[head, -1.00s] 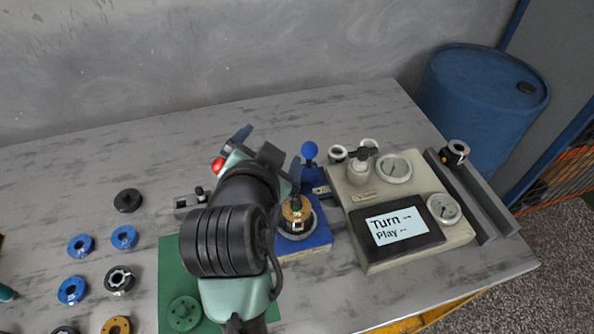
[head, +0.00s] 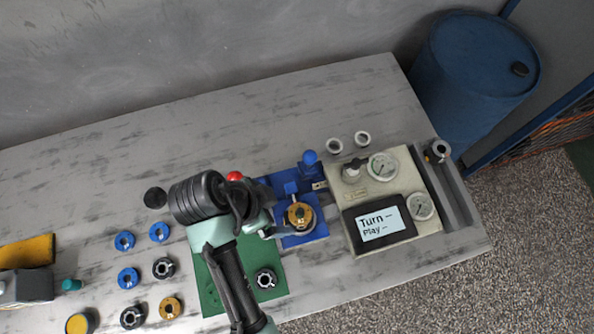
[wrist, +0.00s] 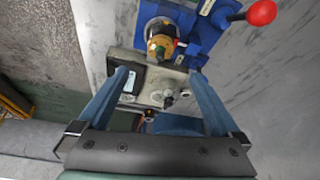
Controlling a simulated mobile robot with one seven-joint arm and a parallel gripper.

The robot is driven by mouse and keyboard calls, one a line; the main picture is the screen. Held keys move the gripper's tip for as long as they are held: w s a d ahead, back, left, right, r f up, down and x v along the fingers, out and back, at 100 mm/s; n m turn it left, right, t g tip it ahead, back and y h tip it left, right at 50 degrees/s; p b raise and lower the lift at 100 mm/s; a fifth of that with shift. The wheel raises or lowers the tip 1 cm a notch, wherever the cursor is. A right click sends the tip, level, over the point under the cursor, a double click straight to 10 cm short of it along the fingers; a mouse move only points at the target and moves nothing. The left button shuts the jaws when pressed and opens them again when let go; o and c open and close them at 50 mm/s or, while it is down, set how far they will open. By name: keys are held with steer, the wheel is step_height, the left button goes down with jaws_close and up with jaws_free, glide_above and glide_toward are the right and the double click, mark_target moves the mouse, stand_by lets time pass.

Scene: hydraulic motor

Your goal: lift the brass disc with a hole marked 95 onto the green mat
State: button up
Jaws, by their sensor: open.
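A brass disc (head: 299,215) with a dark centre sits on the blue fixture (head: 312,236); its marking is too small to read. It also shows in the wrist view (wrist: 160,46), beyond my fingertips and near their midline. My gripper (wrist: 158,74) is open, with nothing between its fingers. In the head view my gripper (head: 268,230) is just left of the fixture, partly hidden by my arm. The green mat (head: 270,295) lies left of and nearer than the fixture, partly covered by my arm. A black-and-silver ring (head: 265,279) lies on it.
A panel with gauges and a screen (head: 385,205) stands right of the fixture. Several blue and dark rings and another brass-coloured disc (head: 171,307) lie left of the mat.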

steer(key=p, duration=0.1)
glide_above(293, 218)
steer(key=f, duration=0.4)
steer(key=a+f, duration=0.1)
steer(key=f, duration=0.1)
steer(key=shift+s, duration=0.3)
steer(key=shift+p+x, duration=0.75)
steer(key=shift+x, duration=2.25)
steer(key=shift+w+a, duration=0.1)
jaws_close()
